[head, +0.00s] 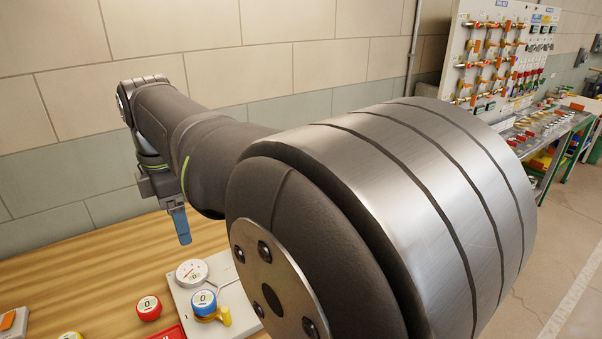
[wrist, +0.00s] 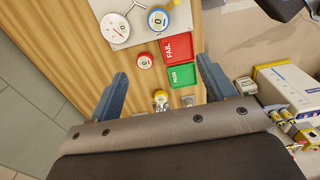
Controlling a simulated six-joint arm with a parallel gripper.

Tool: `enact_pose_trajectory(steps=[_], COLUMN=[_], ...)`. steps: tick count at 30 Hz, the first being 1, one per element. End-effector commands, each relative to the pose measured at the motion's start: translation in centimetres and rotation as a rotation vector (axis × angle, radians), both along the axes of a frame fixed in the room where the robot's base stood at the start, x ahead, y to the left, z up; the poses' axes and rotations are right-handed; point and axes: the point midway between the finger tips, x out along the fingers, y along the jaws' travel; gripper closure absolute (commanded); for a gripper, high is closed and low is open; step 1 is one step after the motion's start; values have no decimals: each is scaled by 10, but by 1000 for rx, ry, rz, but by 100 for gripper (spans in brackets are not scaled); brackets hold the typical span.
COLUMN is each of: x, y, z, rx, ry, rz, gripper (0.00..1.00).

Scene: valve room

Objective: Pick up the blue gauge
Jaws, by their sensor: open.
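The blue gauge (head: 205,301) is a round, blue-rimmed gauge with a white face reading 0. It stands on the pale plate (head: 238,301) in the head view, with a yellow fitting (head: 224,317) beside it. In the wrist view the blue gauge (wrist: 158,20) is at the top, beyond the fingertips. My gripper (wrist: 162,72) is open and empty, its two blue fingers wide apart. In the head view my gripper (head: 181,226) hangs above the wooden table, higher than the gauge; only one finger shows clearly.
A white dial gauge (head: 191,272) is on the plate next to the blue gauge. A red gauge (head: 149,308) lies on the wood left of it. Red FAIL (wrist: 177,48) and green PASS (wrist: 181,76) trays are close by, with a yellow gauge (wrist: 160,97) further down.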

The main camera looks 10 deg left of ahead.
Motion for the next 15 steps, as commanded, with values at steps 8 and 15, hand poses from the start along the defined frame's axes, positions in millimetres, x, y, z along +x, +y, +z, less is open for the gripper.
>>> enact_pose_trajectory(steps=[8, 15], x=[1, 8], y=[0, 1], z=[-5, -38], rx=[-1, -3], ry=[1, 1], rz=[-42, -406], gripper=[24, 24])
